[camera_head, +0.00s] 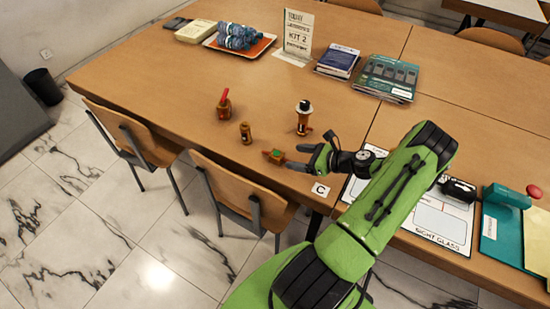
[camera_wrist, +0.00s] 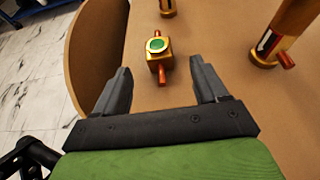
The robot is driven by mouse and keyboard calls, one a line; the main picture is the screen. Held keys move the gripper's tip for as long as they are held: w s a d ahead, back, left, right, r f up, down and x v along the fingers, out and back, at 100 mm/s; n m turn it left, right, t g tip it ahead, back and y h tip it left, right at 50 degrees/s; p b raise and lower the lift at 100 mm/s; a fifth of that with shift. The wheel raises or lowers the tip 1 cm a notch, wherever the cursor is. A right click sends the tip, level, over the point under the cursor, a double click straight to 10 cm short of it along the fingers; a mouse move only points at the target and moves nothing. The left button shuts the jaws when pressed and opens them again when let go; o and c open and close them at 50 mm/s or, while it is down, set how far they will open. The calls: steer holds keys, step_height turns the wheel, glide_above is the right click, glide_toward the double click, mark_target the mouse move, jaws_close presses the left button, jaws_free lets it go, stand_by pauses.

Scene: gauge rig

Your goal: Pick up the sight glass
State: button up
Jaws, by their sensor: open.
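The sight glass is a small brass block with a round green window and orange-red stubs at its ends. It lies on the wooden table near the front edge, seen in the head view (camera_head: 274,156) and at top centre in the wrist view (camera_wrist: 158,52). My gripper (camera_head: 299,158) is just to its right in the head view. In the wrist view my gripper (camera_wrist: 160,78) has its two dark fingers wide apart and empty. The block lies beyond the fingertips, roughly centred between them, with its near stub close to the gap.
A red-handled brass valve (camera_head: 224,105), a small brass fitting (camera_head: 246,134) and a taller black-topped brass fitting (camera_head: 303,119) stand nearby. A "C" card (camera_head: 320,189) and a white board marked SIGHT GLASS (camera_head: 432,222) lie to the right. Chairs (camera_head: 240,198) line the front edge.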

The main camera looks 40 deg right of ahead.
mark_target(283, 155)
steer(key=b+x, duration=0.1)
steer(key=x, duration=0.7)
steer(key=shift+w+a+f, duration=0.15)
steer(key=shift+w+a, duration=0.1)
steer(key=shift+a, duration=0.05)
steer(key=shift+s, duration=0.1)
